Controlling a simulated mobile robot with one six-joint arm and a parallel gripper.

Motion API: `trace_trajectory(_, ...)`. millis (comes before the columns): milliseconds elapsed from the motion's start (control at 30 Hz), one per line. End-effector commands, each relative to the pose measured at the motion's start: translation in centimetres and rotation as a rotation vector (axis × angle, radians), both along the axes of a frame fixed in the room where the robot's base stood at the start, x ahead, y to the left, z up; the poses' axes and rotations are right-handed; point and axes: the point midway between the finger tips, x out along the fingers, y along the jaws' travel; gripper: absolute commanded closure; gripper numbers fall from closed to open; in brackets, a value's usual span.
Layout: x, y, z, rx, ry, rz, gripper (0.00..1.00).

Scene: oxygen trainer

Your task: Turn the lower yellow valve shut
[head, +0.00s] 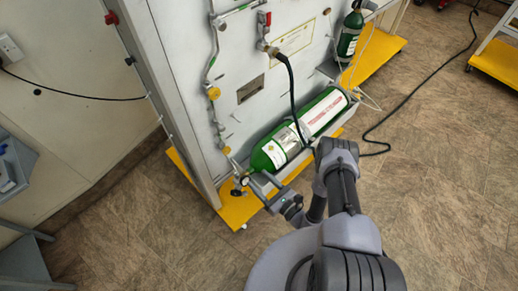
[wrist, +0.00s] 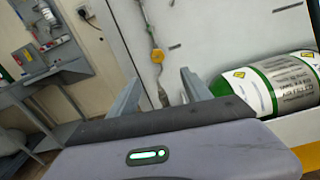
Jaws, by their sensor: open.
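A pipe with two yellow valves runs down the pale panel in the head view. The upper yellow valve (head: 213,93) is round; the lower yellow valve (head: 227,150) is smaller, near the pipe's lower end. In the wrist view a yellow valve (wrist: 157,56) shows above and between my fingertips, but I cannot tell for sure which one. My gripper (wrist: 162,72) is open, with its two fingers apart and nothing seen held. In the head view it reaches toward the panel's foot, below and right of the lower valve. Contact with anything there cannot be told.
A green cylinder (head: 268,155) lies on its side close to my gripper, and also shows in the wrist view (wrist: 286,82). A black hose (head: 292,90) hangs over it. The panel stands on a yellow base (head: 238,212). Open floor (head: 440,200) lies to the right.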

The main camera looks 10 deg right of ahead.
Motion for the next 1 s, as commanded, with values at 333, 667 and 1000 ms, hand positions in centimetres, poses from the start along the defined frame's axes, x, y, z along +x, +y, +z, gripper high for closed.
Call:
trace_trajectory(333,8.2,5.7,-0.4,0.001,-0.007,0.006,0.43)
trace_trajectory(667,13.2,9.0,-0.1,0.003,-0.003,0.002,0.43)
trace_trajectory(1000,13.6,9.2,0.0,0.003,-0.001,0.001,0.49)
